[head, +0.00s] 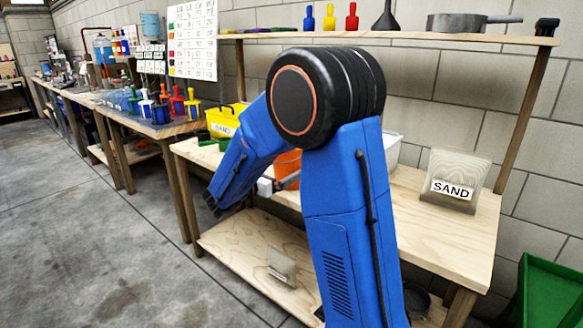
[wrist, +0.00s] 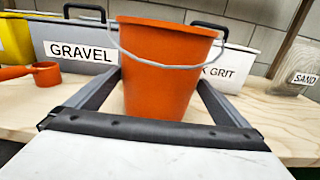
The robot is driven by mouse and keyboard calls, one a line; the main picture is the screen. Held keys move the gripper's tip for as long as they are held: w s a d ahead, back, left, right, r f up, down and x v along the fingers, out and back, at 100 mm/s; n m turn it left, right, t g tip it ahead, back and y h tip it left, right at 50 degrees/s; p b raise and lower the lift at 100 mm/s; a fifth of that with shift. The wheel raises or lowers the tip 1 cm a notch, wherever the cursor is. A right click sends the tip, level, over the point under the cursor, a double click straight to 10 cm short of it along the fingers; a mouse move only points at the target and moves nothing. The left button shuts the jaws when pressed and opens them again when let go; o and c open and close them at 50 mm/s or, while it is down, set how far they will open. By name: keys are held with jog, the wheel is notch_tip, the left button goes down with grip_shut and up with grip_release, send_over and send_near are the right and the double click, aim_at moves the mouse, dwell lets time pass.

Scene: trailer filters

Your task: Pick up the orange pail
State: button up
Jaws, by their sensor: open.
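The orange pail (wrist: 165,75) stands upright on the wooden bench, its wire handle hanging across its front. In the head view the pail (head: 288,166) shows only in part, behind my blue arm. My gripper (wrist: 158,88) is open. In the wrist view its two grey fingers reach forward on the left and right sides of the pail, with the pail between them. I cannot tell whether either finger touches it. The pail's base is hidden behind the black front edge of my gripper.
Behind the pail stand a grey bin labelled GRAVEL (wrist: 82,51) and a bin labelled GRIT (wrist: 235,69). An orange scoop (wrist: 32,72) lies at left. A SAND container (head: 455,180) stands at right. A shelf (head: 440,37) with bottles and a pan runs above the bench.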

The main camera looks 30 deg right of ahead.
jog(key=shift+f+x, duration=0.15)
jog(key=shift+x, duration=1.15)
jog(key=shift+f+x, duration=0.1)
jog(key=shift+x, duration=1.2)
jog(key=shift+c, duration=0.3)
jog(key=c, duration=0.8)
